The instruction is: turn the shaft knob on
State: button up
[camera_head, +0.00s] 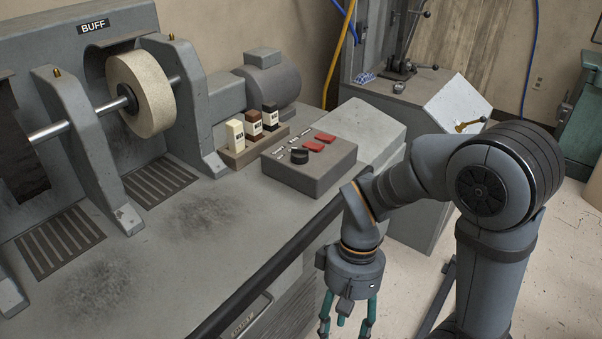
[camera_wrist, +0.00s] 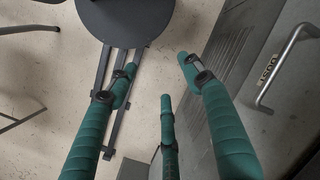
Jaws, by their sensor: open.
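A black round knob (camera_head: 299,155) sits on the sloped top of a grey control box (camera_head: 320,178), on the bench right of the buffing wheel. Red rocker switches (camera_head: 319,142) and small pale labels are beside it. The labels are too small to read, so I cannot tell which is the shaft's or the knob's setting. My gripper (camera_head: 347,318) hangs pointing down in front of the bench edge, lower than the box and apart from it. Its green fingers are spread and empty.
The buffing wheel (camera_head: 141,93) stands left on its shaft. The bench's dark front edge (camera_head: 270,270) lies between my gripper and the box. A drawer handle (camera_wrist: 283,65) sticks out from the cabinet.

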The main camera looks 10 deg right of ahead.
jog(key=w+a+p+v, duration=0.1)
jog(key=p+v, duration=0.6)
jog(key=v, duration=0.4)
jog(key=n+t+h+p, duration=0.25)
jog(key=n+p, duration=0.35)
jog(key=p, duration=2.7)
send_near(300, 148)
jog(key=shift+m+y, duration=0.3)
jog(key=shift+y, duration=0.15)
jog(key=f+p, duration=0.1)
jog(key=f, duration=0.2)
jog(key=f+p, duration=0.1)
jog(key=f, duration=0.2)
jog(key=f+p, duration=0.1)
jog(key=f, duration=0.2)
jog(key=shift+s+d+f, duration=0.15)
jog(key=shift+d+f, duration=0.25)
jog(key=shift+c, duration=0.9)
jog(key=c, duration=1)
